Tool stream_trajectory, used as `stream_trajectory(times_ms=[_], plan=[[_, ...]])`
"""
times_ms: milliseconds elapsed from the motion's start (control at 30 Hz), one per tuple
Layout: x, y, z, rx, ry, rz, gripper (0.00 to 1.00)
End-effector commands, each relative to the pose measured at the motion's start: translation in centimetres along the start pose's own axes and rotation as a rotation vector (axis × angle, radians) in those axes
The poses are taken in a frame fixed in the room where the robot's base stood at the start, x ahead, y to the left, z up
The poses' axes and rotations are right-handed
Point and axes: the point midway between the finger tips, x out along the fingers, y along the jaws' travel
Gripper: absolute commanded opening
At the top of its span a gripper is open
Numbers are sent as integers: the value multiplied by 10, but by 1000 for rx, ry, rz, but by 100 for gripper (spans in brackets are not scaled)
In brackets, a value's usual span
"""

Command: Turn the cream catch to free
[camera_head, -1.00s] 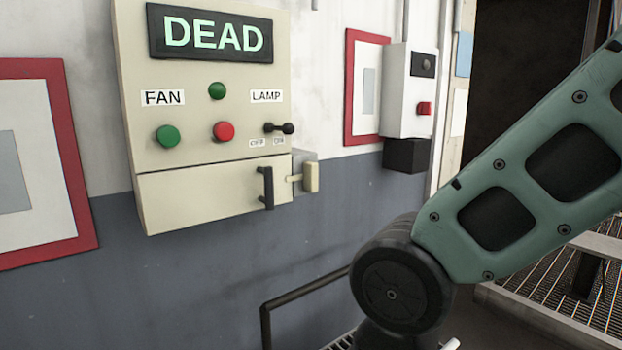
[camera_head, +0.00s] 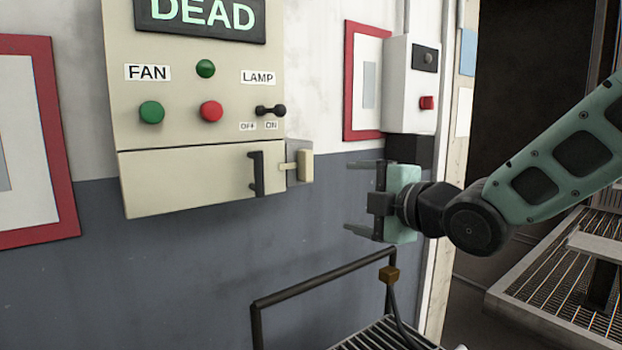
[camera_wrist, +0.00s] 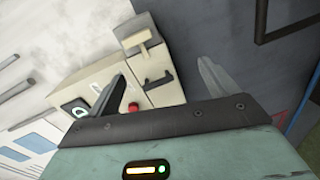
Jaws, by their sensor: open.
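The cream catch (camera_head: 305,166) sits on a grey plate at the right edge of the cream control box, beside the black handle (camera_head: 256,174) of its lower door. Its grip stands upright, and a short arm reaches left toward the door. My gripper (camera_head: 355,196) is open and empty, to the right of the catch and slightly lower, fingers pointing left, apart from it. In the wrist view the catch (camera_wrist: 138,42) shows beyond the fingers, with my open gripper (camera_wrist: 165,75) below it in the picture.
The control box (camera_head: 130,100) carries a DEAD display, FAN and LAMP labels, buttons and a lamp switch (camera_head: 270,110). A white box with a red button (camera_head: 426,102) hangs to the right. A dark rail (camera_head: 320,279) runs below my gripper. The wall between catch and gripper is clear.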

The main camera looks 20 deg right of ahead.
Motion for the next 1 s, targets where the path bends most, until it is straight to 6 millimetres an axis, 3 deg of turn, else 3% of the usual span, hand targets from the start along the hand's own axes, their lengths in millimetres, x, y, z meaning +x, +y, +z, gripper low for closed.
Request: stream_trajectory(times_ms=[167, 467, 1000], plan=[[-5, 22, 13, -136, 6, 128, 85], [14, 32, 12, -150, 8, 135, 85], [108, 43, 11, -149, 7, 137, 85]])
